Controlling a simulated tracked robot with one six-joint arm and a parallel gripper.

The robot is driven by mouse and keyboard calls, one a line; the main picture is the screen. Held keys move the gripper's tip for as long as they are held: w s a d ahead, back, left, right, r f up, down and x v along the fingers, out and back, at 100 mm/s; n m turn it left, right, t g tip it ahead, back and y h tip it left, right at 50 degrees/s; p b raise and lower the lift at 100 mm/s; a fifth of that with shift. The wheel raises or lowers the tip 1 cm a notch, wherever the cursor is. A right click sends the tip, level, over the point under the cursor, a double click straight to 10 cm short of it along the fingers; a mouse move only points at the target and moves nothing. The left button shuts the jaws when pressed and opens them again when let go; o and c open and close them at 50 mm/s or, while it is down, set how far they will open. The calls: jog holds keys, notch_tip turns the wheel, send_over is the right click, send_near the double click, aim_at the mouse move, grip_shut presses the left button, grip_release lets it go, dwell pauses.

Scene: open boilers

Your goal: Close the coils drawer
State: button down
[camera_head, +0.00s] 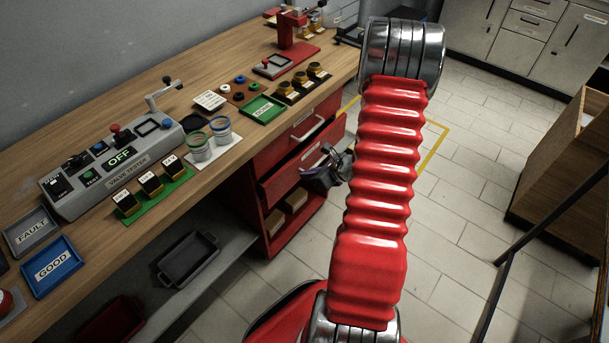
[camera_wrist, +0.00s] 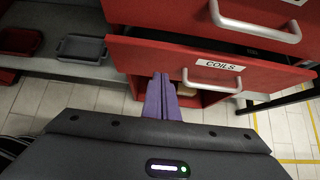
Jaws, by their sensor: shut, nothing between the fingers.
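The coils drawer (camera_wrist: 150,61) is a red drawer with a white COILS label (camera_wrist: 220,65) and a pale bar handle (camera_wrist: 218,87). It stands partly pulled out below another red drawer (camera_wrist: 240,12); a dark gap shows above its front. In the head view the coils drawer (camera_head: 295,172) juts from the bench, partly hidden behind my gripper (camera_head: 325,172). In the wrist view my gripper's purple fingers (camera_wrist: 162,78) are together and empty. They are by the lower left part of the drawer front, left of the handle. I cannot tell whether they touch it.
The wooden workbench (camera_head: 120,215) holds a valve tester (camera_head: 110,165), trays and small parts. Grey and dark red bins sit on the shelf below, including a grey bin (camera_head: 187,262). A wooden cabinet (camera_head: 550,165) stands at right. Tiled floor lies clear between.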

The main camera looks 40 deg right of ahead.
jog(key=v, duration=0.7)
jog(key=shift+s+r, duration=0.2)
jog(key=shift+s, duration=0.1)
jog(key=w+a+r+n+g+y, duration=0.1)
jog(key=a+r+n+g+y, duration=0.1)
jog(key=a+r+n, duration=0.7)
jog(key=w+a+r+n+g+y, duration=0.1)
jog(key=a+r+n, duration=0.55)
jog(key=a, duration=0.55)
jog(key=s+a+r+n+h, duration=0.4)
jog(key=s+a+r+n, duration=0.6)
jog(key=n, duration=0.8)
notch_tip(320, 180, up, 3)
jog(key=s, duration=0.3)
jog(key=shift+a+r+g+h, duration=0.15)
jog(key=shift+a+g+h, duration=0.15)
jog(key=shift+a+h, duration=0.1)
